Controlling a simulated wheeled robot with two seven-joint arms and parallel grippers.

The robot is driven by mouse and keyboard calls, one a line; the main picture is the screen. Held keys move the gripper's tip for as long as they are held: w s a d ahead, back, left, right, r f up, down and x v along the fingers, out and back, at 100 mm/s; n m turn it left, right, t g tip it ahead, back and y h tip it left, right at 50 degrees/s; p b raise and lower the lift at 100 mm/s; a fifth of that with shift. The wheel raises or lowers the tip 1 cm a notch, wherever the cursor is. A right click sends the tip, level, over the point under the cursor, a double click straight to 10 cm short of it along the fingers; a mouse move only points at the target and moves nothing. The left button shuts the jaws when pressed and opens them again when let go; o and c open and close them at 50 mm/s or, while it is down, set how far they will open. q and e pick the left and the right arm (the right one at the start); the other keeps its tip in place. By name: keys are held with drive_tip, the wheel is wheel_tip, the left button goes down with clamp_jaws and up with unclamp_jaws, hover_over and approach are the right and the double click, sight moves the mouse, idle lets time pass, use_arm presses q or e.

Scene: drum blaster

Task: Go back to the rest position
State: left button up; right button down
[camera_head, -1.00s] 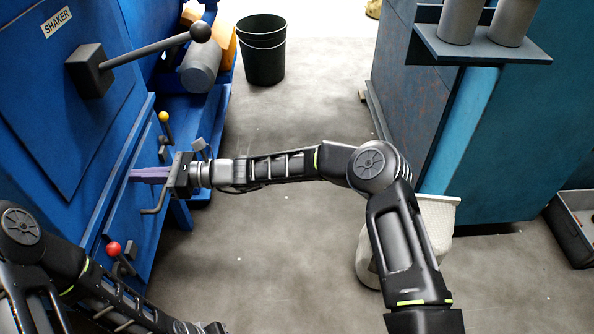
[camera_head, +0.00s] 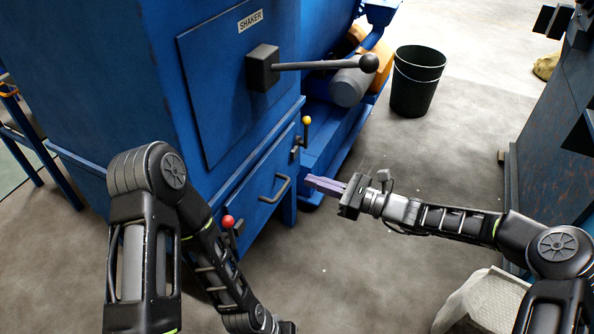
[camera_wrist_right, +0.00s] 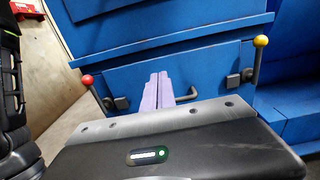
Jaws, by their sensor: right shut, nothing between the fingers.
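My right gripper (camera_head: 310,182) has its pale purple fingers shut and empty. It points left at the blue shaker machine (camera_head: 150,70), in front of a dark drawer handle (camera_head: 275,189), with a visible gap. In the right wrist view the shut fingers (camera_wrist_right: 158,92) point at the blue drawer front, and the handle (camera_wrist_right: 188,93) shows just to their right. My left arm is folded at the lower left of the head view and runs off the bottom edge; its gripper is out of view.
A red-knobbed lever (camera_head: 228,222) and a yellow-knobbed lever (camera_head: 306,122) stick out from the machine. A long ball-ended lever (camera_head: 320,65) juts above. A black bucket (camera_head: 417,85) stands behind. Grey floor is open between.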

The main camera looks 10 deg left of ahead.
use_arm(q)
drive_tip(key=shift+d+r, duration=0.1)
drive_tip(key=shift+r, duration=0.05)
use_arm(e)
drive_tip(key=shift+v, duration=0.75)
